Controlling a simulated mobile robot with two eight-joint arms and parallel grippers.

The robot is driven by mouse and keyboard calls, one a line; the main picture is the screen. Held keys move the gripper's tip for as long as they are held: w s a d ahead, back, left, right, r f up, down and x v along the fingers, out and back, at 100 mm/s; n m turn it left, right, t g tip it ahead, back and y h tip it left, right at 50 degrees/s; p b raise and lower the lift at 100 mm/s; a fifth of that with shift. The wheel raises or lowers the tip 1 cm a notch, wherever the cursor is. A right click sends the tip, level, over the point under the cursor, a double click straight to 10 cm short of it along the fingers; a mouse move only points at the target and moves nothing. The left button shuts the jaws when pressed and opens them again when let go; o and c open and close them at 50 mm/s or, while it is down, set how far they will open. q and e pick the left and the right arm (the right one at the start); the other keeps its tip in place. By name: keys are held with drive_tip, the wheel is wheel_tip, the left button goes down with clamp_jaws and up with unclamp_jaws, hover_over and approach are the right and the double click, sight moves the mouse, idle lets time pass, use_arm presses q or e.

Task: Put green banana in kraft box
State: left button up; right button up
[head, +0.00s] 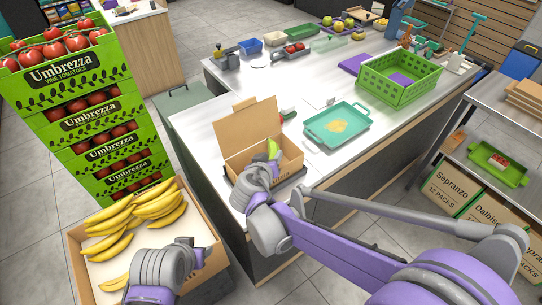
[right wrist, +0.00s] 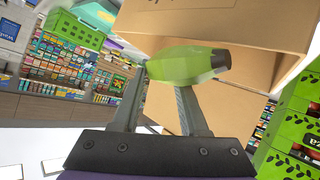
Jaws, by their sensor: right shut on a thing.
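The green banana (head: 273,148) shows as a small green shape at the open kraft box (head: 290,160) on the near end of the counter. My right gripper (head: 268,163) is at the box's front, partly hidden by its own wrist. In the right wrist view the right gripper (right wrist: 160,85) is shut on the green banana (right wrist: 185,66), which lies across the fingertips. The kraft box's brown cardboard (right wrist: 240,25) is close beside and behind it. Whether the banana touches the box floor cannot be told. My left arm shows at lower left, but its fingers are not visible.
A crate of yellow bananas (head: 85,262) stands at lower left, below stacked green tomato boxes (head: 90,100). A teal tray (head: 338,125) and a green basket (head: 400,80) lie right of the kraft box. Some counter between box and tray is clear.

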drive_tip(key=shift+f+b, duration=0.35)
drive_tip(key=shift+f, duration=0.35)
idle(0.5)
drive_tip(key=o, duration=0.9)
drive_tip(key=shift+r, duration=0.1)
drive_tip(key=shift+p+v, duration=0.75)
drive_tip(key=shift+v, duration=2.2)
